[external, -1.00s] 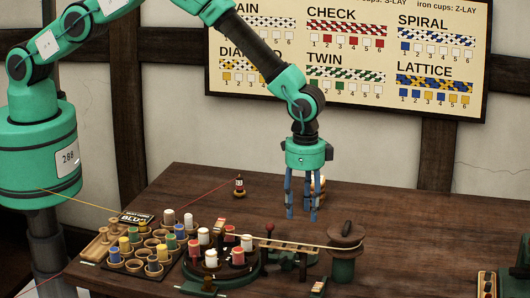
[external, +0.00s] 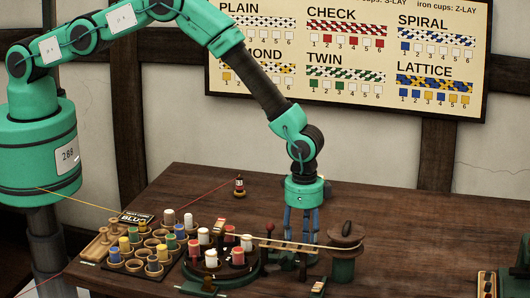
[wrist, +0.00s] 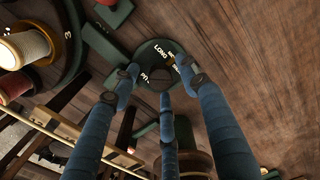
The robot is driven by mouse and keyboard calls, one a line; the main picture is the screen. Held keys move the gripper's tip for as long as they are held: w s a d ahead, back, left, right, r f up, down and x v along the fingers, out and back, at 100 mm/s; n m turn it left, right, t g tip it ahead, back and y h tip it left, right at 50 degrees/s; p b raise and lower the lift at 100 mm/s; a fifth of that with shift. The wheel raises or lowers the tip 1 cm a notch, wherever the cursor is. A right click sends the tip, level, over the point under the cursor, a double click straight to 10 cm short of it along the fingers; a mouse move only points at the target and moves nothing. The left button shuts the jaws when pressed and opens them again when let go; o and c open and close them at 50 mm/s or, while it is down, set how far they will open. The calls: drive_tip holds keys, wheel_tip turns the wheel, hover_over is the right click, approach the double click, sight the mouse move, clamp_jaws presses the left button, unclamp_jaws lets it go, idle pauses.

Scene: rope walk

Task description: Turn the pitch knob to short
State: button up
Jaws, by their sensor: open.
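The pitch knob's round dark green dial (wrist: 150,52) shows in the wrist view, with white lettering that includes "LONG"; other words are partly covered. My gripper (wrist: 160,74) has its blue fingers spread, their tips over and around the middle of the dial. I cannot tell whether they touch the knob, and its pointer is hard to make out. In the external view my gripper (external: 302,244) points straight down, low over the table behind the wooden rail, and the dial is hidden there.
A carousel (external: 215,284) with red and white bobbins stands left of my gripper. A rack of bobbins (external: 140,265) lies farther left.

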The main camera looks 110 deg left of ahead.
clamp_jaws()
idle(0.3)
drive_tip(key=shift+m+b, duration=0.4)
drive_tip(key=shift+b, duration=0.05)
drive_tip(key=m+b, duration=0.3)
drive_tip(key=m, duration=0.1)
drive_tip(key=shift+f+b, duration=0.15)
drive_tip(key=shift+b, duration=0.25)
drive_tip(key=shift+m+b, duration=1.1)
drive_tip(key=shift+m, duration=0.9)
drive_tip(key=shift+r, duration=0.2)
unclamp_jaws()
